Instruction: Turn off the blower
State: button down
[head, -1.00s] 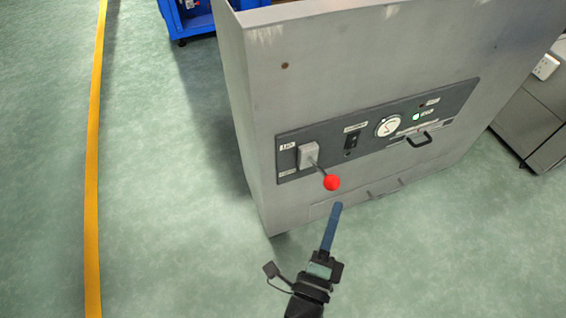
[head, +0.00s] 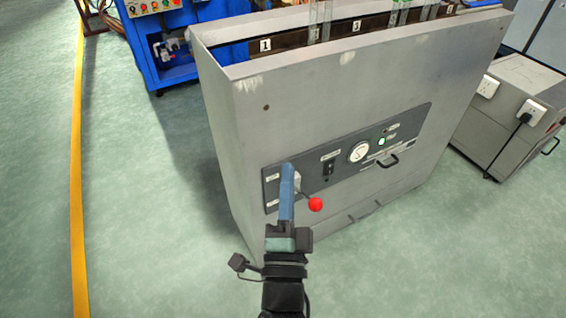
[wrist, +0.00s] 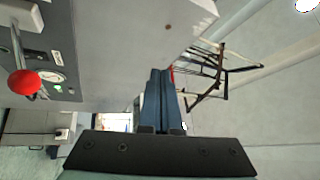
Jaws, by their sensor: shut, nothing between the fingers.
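The grey cabinet (head: 330,95) carries a dark control panel (head: 416,126) on its front. At the panel's left end is a lever with a red ball knob (head: 315,204), which points down and to the right. The knob also shows at the left of the wrist view (wrist: 25,83). My gripper (head: 288,168) is shut and empty. In the head view its blue fingers overlap the lever's box, just left of the knob. In the wrist view the fingers (wrist: 158,75) are together and clear of the knob. I cannot tell which control belongs to the blower.
The panel also has a black switch (head: 328,168), a round gauge (head: 358,152), a green light (head: 381,142) and a black handle (head: 389,161). A blue machine (head: 150,60) stands behind left, a grey unit (head: 505,115) at right. Green floor at left is open.

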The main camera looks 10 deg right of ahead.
jog(key=shift+w+a+r+n+p, duration=0.1)
jog(key=shift+w+r+n+p, duration=0.05)
jog(key=shift+r, duration=0.5)
jog(key=shift+w+a+r+n+p, duration=0.1)
jog(key=shift+w+r+n+p, duration=0.05)
jog(key=shift+r, duration=0.5)
jog(key=w+a+r+n+t+y, duration=0.15)
jog(key=r+n, duration=0.25)
jog(key=r, duration=0.7)
jog(key=s+a+r+n+t+y, duration=0.1)
jog(key=a+r+n+t+y, duration=0.3)
jog(key=r, duration=0.6)
jog(key=s+r+n+h, duration=0.1)
jog(key=s+r+n, duration=0.4)
jog(key=r, duration=0.6)
jog(key=s+r+n, duration=0.3)
jog(key=s+r, duration=0.3)
jog(key=r, duration=0.4)
notch_tip(320, 180, up, 35)
jog(key=p, duration=3.5)
jog(key=shift+a, duration=0.3)
jog(key=shift+s+f+t, duration=0.1)
jog(key=shift+t, duration=0.15)
